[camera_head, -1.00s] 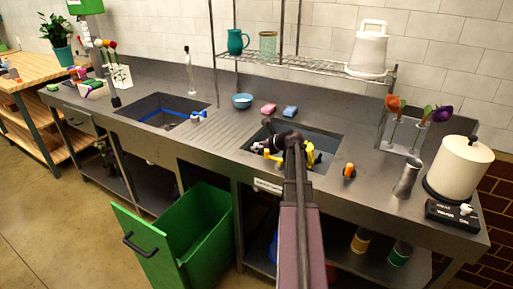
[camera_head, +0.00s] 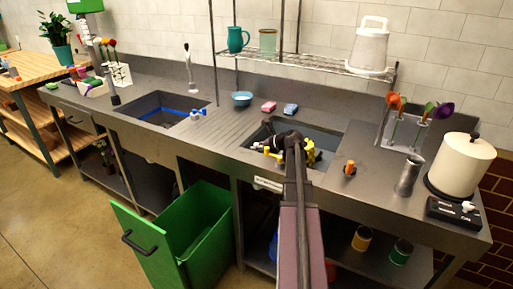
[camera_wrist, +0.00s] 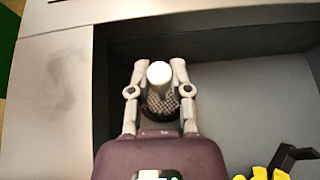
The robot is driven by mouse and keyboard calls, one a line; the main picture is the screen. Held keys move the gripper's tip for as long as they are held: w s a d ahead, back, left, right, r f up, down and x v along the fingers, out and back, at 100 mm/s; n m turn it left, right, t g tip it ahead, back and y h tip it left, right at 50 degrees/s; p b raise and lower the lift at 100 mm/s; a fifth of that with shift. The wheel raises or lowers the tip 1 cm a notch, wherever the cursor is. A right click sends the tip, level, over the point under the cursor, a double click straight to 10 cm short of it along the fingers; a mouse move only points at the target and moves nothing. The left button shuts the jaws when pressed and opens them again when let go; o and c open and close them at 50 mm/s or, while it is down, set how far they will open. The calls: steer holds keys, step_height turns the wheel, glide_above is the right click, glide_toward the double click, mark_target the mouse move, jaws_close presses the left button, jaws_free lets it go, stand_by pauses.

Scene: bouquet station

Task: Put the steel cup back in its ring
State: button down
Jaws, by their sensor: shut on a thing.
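A steel cup, a tall shiny metal cylinder (camera_head: 407,176), stands on the counter at the right in the head view, left of the cream pot. My gripper (camera_wrist: 159,66) is at the right sink, well to the left of that cylinder. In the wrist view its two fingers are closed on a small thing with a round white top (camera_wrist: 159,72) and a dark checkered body. I cannot tell what this thing is. In the head view my own arm hides the fingertips. I cannot make out a ring for the cup.
The right sink (camera_head: 335,140) lies around my gripper, with yellow and black parts (camera_wrist: 262,173) close by. An orange-topped thing (camera_head: 349,168) stands on the counter. A flower rack (camera_head: 402,130) and a cream pot (camera_head: 462,165) are at the right. A wire shelf (camera_head: 310,61) hangs behind.

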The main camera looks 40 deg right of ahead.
steer(key=shift+c, duration=2.4)
jaws_free()
steer(key=shift+r, duration=0.1)
